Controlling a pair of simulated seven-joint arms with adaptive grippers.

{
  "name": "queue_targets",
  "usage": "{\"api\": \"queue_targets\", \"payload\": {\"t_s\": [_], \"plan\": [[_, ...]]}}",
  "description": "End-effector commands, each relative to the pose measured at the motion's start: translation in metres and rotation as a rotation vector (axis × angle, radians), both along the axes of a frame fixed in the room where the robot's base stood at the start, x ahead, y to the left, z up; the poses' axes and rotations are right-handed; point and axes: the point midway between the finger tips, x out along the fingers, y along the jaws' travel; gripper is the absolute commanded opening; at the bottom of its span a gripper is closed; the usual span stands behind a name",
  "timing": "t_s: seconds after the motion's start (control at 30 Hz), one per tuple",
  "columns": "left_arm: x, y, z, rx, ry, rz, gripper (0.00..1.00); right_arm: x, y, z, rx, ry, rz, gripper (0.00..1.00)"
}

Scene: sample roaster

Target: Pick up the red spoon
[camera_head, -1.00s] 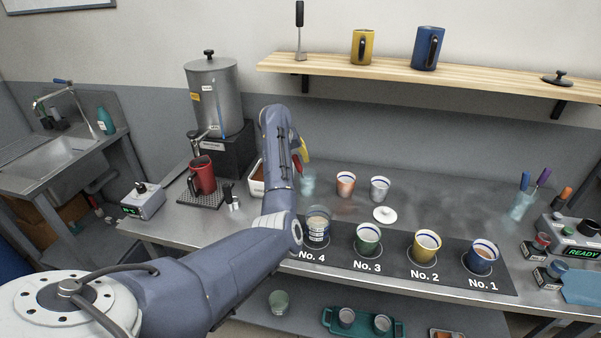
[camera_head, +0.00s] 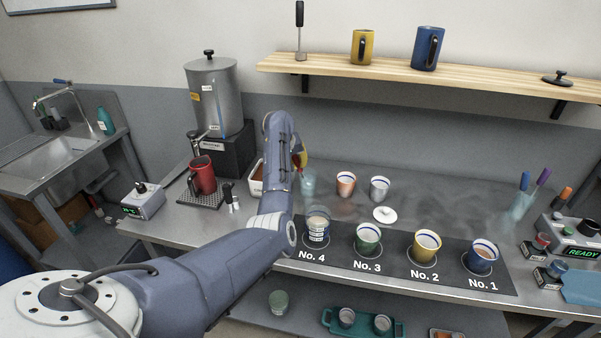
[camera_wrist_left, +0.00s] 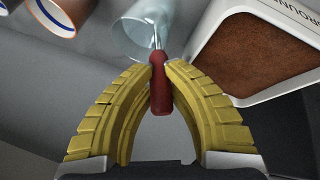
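The red spoon (camera_wrist_left: 160,97) shows its red handle between the two yellow fingers of my left gripper (camera_wrist_left: 160,66) in the left wrist view. The fingertips meet the handle on both sides near its upper part, so the gripper looks shut on it. The spoon's thin metal shaft runs on into the outline of a clear glass (camera_wrist_left: 138,36); whether its tip is still inside is unclear. In the head view the left gripper (camera_head: 301,158) is partly hidden by my arm, beside the glass (camera_head: 308,184). My right gripper is not in view.
A white container of brown grounds (camera_wrist_left: 262,55) is close to the gripper. Striped cups (camera_head: 346,184) stand to the right, and several labelled cups stand on the dark mat (camera_head: 396,262). A red mug (camera_head: 202,175) and a metal urn (camera_head: 213,100) stand left. A shelf (camera_head: 390,70) hangs above.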

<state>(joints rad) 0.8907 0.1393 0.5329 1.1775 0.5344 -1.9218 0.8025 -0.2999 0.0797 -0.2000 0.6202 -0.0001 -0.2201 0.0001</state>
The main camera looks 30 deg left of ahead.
Motion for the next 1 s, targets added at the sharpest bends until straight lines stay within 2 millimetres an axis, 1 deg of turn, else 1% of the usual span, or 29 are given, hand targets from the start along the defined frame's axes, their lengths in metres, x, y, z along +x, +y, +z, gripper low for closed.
{"api": "queue_targets", "payload": {"t_s": [0.5, 0.63, 0.77, 0.93, 1.0], "plan": [[0.0, 0.0, 0.0, 0.001, -0.001, 0.0, 0.0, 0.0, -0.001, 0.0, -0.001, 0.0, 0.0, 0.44], [0.0, 0.0, 0.004, 0.001, -0.002, 0.0, 0.0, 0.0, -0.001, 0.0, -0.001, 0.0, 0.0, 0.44], [0.001, 0.0, 0.012, 0.001, -0.002, 0.0, 0.0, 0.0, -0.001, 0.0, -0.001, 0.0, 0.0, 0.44], [0.001, 0.0, 0.033, -0.001, -0.004, 0.001, 0.0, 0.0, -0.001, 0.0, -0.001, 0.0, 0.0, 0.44], [0.001, 0.0, 0.045, -0.001, -0.005, 0.0, 0.0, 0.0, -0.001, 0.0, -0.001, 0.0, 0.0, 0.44]]}}
